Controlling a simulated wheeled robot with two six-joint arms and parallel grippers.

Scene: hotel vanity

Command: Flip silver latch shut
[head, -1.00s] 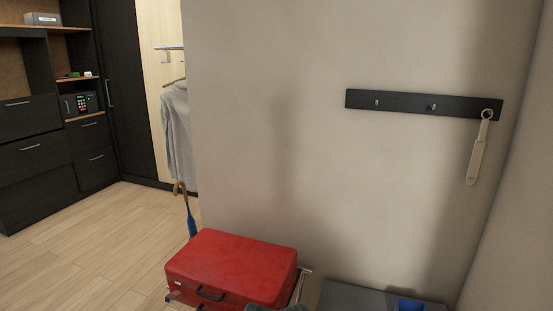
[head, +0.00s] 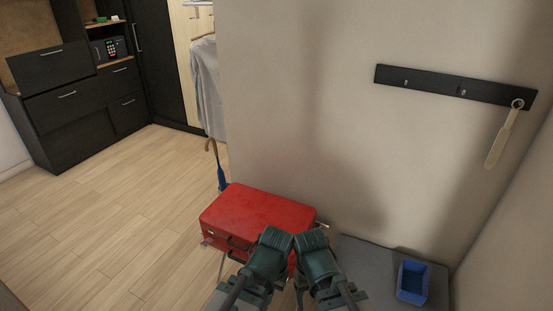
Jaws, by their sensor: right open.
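A closed red suitcase (head: 255,208) lies at the lower middle of the head view, below the wall. Dark handle-like fittings show on its front side, and a small pale metal piece shows near its front left corner. I cannot tell whether that is the silver latch or how it stands. My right gripper (head: 313,245) is at the suitcase's right front, with its jaws open. My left gripper (head: 276,243) is close beside it, over the suitcase's front edge as seen from here. Its fingers are too unclear to read. Both arms hide the right part of the front side.
A grey bench top (head: 372,262) with a blue open box (head: 412,281) is at the right, against the wall. A black hook rail (head: 455,86) with a hanging shoehorn (head: 503,136) is above. The wooden floor (head: 110,225) at left is clear.

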